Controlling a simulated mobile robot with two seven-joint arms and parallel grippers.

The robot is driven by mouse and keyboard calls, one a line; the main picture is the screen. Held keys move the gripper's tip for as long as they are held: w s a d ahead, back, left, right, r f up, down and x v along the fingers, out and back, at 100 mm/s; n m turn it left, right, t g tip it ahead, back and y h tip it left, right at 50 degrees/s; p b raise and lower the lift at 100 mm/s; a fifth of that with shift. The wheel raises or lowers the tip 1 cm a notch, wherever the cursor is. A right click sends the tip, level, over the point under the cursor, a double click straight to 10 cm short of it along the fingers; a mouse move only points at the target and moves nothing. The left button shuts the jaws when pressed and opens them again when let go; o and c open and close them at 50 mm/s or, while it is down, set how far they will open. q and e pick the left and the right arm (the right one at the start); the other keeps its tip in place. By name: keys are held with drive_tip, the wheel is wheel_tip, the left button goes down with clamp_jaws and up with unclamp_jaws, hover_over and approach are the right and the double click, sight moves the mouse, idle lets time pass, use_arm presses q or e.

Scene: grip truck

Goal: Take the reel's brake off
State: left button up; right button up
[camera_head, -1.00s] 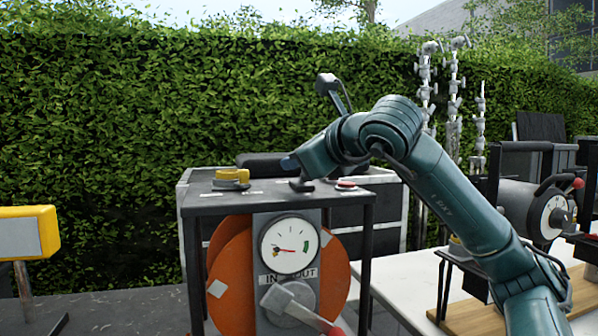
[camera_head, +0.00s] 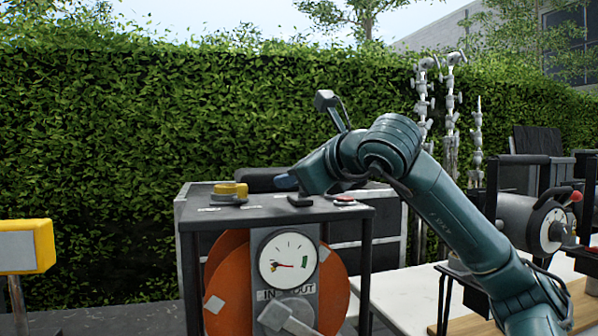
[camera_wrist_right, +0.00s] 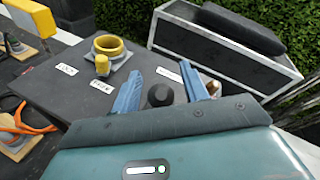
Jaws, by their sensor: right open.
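The reel (camera_head: 335,285) has orange discs under a dark table top (camera_head: 265,212). Its front carries a white dial (camera_head: 288,259), an IN/OUT label and a grey crank, cut off by the lower edge. On the top sit a yellow ring-shaped control (camera_head: 229,190), a black piece (camera_head: 300,201) and a red button (camera_head: 344,199). My right gripper (camera_head: 287,181) is over the top, near the black piece. In the right wrist view its blue fingers (camera_wrist_right: 160,72) are open, with a round black knob (camera_wrist_right: 160,95) between them, not gripped. I cannot tell which control is the brake. My left gripper is out of view.
A grey case (camera_head: 345,235) stands behind the reel before a hedge. A yellow box on a post (camera_head: 25,246) is at left. At right, a white table (camera_head: 400,290) bears another device with a dial (camera_head: 550,225).

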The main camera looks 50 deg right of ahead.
drive_tip(key=shift+s, duration=0.1)
drive_tip(key=v, duration=1.3)
